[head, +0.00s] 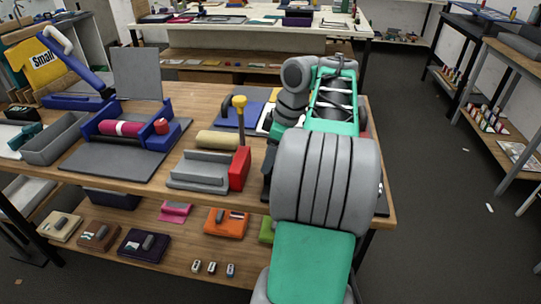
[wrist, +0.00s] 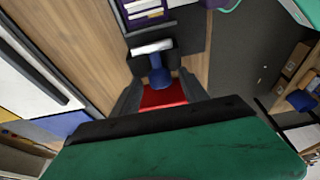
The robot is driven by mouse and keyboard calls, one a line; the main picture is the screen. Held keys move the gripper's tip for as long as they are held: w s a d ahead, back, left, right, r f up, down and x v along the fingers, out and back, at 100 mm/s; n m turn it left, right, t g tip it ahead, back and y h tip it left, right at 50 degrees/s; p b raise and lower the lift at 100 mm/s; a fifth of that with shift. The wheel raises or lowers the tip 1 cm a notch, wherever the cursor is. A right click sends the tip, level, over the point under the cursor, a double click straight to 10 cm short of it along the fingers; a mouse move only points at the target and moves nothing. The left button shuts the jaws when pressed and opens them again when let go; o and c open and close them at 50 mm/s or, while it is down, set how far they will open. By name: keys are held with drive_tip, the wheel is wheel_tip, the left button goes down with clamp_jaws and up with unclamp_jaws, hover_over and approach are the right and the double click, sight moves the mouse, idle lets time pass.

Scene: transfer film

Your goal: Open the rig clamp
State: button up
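In the wrist view my gripper (wrist: 160,77) has its two dark fingers spread apart. Between and just beyond them is a red part (wrist: 163,96) with a blue post (wrist: 158,76) and a pale bar (wrist: 152,47) at its far end, on a dark base. This looks like the rig clamp, but I cannot be sure. I see no clear grip on it. In the head view my arm covers the right part of the bench, and my gripper and this part are hidden behind it.
On the wooden bench (head: 200,98) stand a blue rig with a magenta roll (head: 120,128), a grey fixture (head: 198,170) with a cream roller (head: 217,140), and a yellow-topped handle (head: 240,108) beside a red block (head: 239,169). A grey bin (head: 55,140) is at left. Open floor lies right.

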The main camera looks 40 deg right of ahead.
drive_tip(key=p+v, duration=0.5)
drive_tip(key=v, duration=0.3)
drive_tip(key=shift+f, duration=0.1)
drive_tip(key=shift+a, duration=0.1)
